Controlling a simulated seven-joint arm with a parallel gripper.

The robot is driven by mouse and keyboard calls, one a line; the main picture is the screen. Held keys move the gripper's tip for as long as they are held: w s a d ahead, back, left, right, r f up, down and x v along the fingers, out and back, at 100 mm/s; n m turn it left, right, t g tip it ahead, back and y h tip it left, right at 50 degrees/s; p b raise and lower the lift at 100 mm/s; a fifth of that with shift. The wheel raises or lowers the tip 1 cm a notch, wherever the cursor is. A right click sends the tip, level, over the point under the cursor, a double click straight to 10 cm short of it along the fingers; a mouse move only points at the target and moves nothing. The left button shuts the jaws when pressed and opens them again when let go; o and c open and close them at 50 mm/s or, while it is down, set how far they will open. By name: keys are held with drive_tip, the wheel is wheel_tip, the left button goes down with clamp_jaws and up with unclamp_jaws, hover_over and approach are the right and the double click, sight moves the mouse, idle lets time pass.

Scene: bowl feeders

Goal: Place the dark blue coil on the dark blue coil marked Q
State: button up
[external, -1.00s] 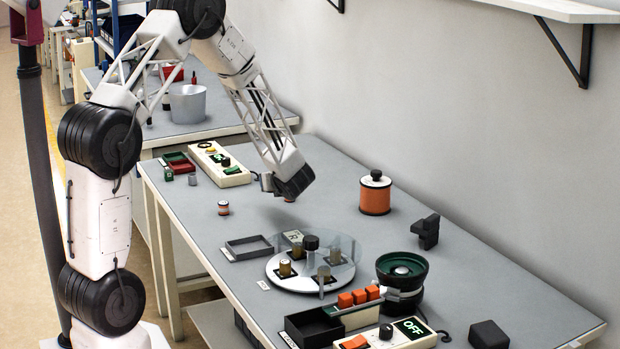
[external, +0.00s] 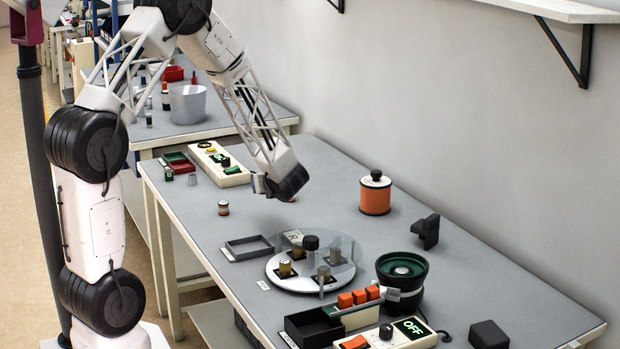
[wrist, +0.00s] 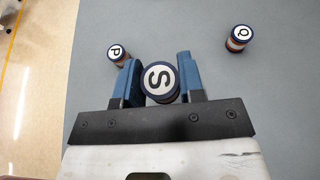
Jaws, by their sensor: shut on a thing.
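In the wrist view, my gripper (wrist: 160,82) has its two blue fingers shut on a coil with a dark blue rim and a white top marked S (wrist: 160,79). The coil marked Q (wrist: 238,38), with a dark blue rim and coppery side, stands on the grey table, up and right of the fingers and apart from them. In the external view, my gripper (external: 289,194) is above the table; the held coil is too small there to make out clearly. One small coppery coil (external: 223,208) stands left of it; I cannot read its letter.
A coil marked P (wrist: 118,53) stands just left of the fingers. In the external view, a round turntable (external: 290,283) with a clear cover, a grey tray (external: 249,247), an orange spool (external: 375,195) and a black bowl feeder (external: 402,275) stand on the table. Table between is clear.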

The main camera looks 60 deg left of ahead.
drive_tip(key=w+a, duration=0.3)
drive_tip(key=w, duration=0.1)
drive_tip(key=w+a+f, duration=0.1)
drive_tip(key=w+a, duration=0.2)
drive_tip(key=w, duration=0.1)
drive_tip(key=w+a, duration=0.3)
drive_tip(key=w, duration=0.2)
drive_tip(key=shift+a+f, duration=0.2)
drive_tip(key=shift+f, duration=0.05)
drive_tip(key=shift+f, duration=1.75)
drive_tip(key=shift+f, duration=0.1)
drive_tip(key=o, duration=0.9)
drive_tip(key=shift+o, duration=0.2)
